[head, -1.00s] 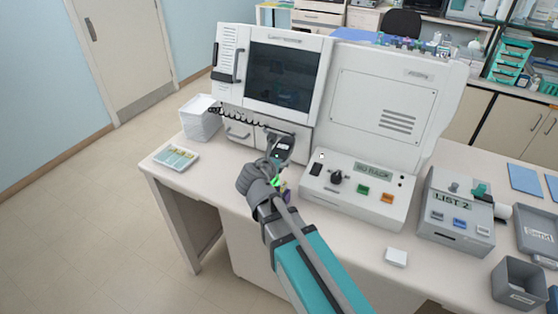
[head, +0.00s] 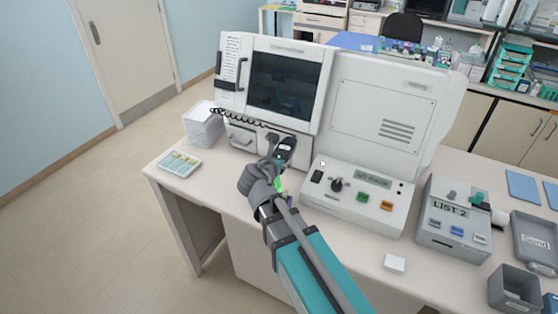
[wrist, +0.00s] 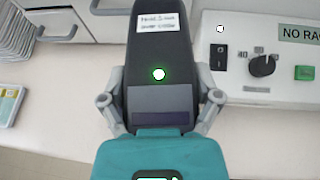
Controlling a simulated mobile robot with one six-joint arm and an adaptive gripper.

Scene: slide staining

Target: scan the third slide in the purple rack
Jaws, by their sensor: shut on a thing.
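My gripper (head: 277,163) is shut on a dark handheld scanner (head: 286,146), held just in front of the white machine. In the wrist view the scanner (wrist: 158,48) fills the middle, with a white label, a lit green light and a dark screen strip; a gripper finger lies on each side of it. No slide can be made out under it.
The white machine (head: 322,58) has a dark window and a control panel (head: 357,192) reading "NO RACK". A "LIST 2" box (head: 452,212), a "Send" tray (head: 535,240) and a grey bin (head: 516,287) stand right.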

